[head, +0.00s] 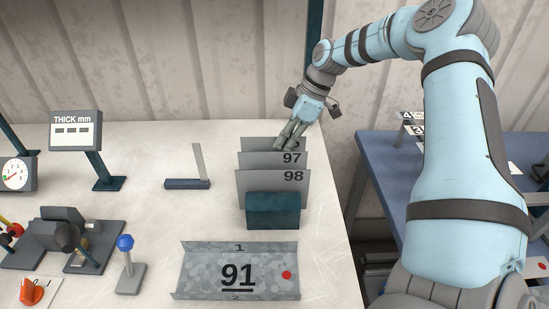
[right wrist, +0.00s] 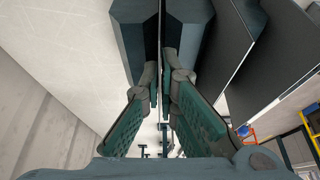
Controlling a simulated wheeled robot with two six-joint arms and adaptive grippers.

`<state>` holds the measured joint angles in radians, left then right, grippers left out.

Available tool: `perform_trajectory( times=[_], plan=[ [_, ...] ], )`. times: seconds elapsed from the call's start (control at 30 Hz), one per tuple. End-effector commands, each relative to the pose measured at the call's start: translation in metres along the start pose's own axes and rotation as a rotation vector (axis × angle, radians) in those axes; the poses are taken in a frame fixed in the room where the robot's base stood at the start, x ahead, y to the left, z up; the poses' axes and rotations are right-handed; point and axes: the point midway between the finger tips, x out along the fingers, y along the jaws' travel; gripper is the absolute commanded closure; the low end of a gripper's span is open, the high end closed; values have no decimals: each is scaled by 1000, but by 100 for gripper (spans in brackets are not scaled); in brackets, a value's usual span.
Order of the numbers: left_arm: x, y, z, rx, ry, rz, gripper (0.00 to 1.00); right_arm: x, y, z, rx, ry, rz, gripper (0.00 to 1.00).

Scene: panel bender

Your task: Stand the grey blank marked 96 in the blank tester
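The rearmost grey blank (head: 262,143) stands upright in the rack, behind the blanks marked 97 and 98. My right gripper's fingers cover most of its number; only part of a last digit shows. My right gripper (head: 288,138) points down at its top edge. In the right wrist view the two fingers (right wrist: 162,75) are close together on either side of a thin sheet edge, apparently shut on it. No label names the blank tester; a display reading THICK mm (head: 76,130) stands at the left. My left gripper is out of view.
Blanks 97 (head: 265,160) and 98 (head: 262,184) stand just in front, above a teal block (head: 272,211). A tray marked 91 (head: 195,272) lies nearer. A low stand with an upright strip (head: 187,184) is left of the rack. A blue table (head: 385,160) is at right.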

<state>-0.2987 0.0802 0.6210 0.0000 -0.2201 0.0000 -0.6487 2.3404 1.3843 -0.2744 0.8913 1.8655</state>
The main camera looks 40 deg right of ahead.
Motion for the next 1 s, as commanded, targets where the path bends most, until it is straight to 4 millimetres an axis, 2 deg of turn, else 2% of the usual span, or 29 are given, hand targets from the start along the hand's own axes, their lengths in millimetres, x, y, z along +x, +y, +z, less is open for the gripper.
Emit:
perform_trajectory(
  times=[1.0],
  plan=[
    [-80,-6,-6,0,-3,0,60,-87,0,-37,0,0,1,100]
  ],
)
